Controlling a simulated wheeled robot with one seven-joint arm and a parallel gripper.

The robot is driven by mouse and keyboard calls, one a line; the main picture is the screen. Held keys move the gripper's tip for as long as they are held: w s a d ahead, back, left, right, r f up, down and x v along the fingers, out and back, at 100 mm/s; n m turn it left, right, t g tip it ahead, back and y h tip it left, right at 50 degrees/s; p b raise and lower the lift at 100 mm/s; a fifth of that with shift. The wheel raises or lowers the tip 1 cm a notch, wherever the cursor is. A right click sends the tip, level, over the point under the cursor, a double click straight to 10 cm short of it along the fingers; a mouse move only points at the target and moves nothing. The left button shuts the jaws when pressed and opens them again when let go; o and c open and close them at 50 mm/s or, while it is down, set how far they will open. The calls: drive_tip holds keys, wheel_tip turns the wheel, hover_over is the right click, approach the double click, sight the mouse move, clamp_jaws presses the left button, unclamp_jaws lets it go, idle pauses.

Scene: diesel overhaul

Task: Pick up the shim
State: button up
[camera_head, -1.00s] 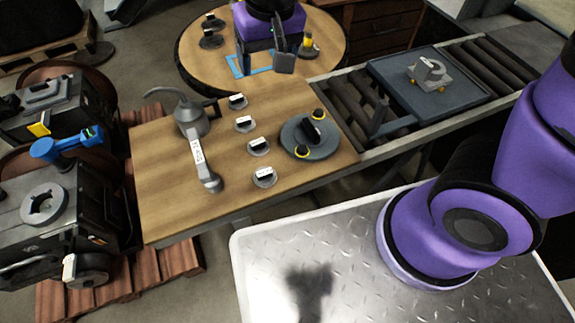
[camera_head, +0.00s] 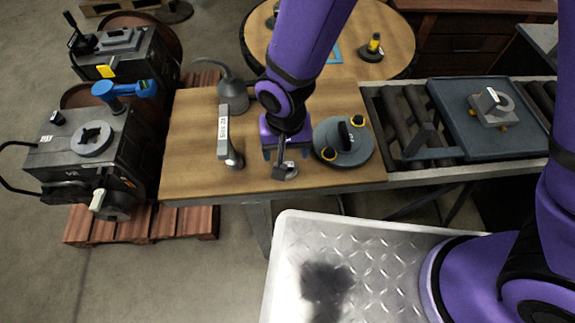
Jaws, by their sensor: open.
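A shim (camera_head: 285,171), a small grey disc with an upright tab, lies near the front edge of the wooden worktop (camera_head: 190,175). My gripper (camera_head: 278,160) is open and points down over the worktop at this shim. One finger overlaps the shim in the picture, so I cannot tell whether they touch. My arm and gripper hide the worktop behind, where the other similar discs stood in the earlier picture.
A larger round grey part (camera_head: 358,150) with yellow-ringed knobs stands just right of my gripper. A grey bar-shaped tool (camera_head: 224,125) and an oil can (camera_head: 236,92) stand to the left. A roller conveyor (camera_head: 390,108) with a tray (camera_head: 455,125) adjoins the right.

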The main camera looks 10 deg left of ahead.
drive_tip(key=shift+w+a+f, duration=0.1)
drive_tip(key=shift+w+f, duration=0.05)
drive_tip(key=shift+f, duration=1.7)
drive_tip(key=shift+w+a+f, duration=0.1)
drive_tip(key=shift+w+f, duration=0.05)
drive_tip(key=shift+f, duration=1.65)
drive_tip(key=c, duration=1)
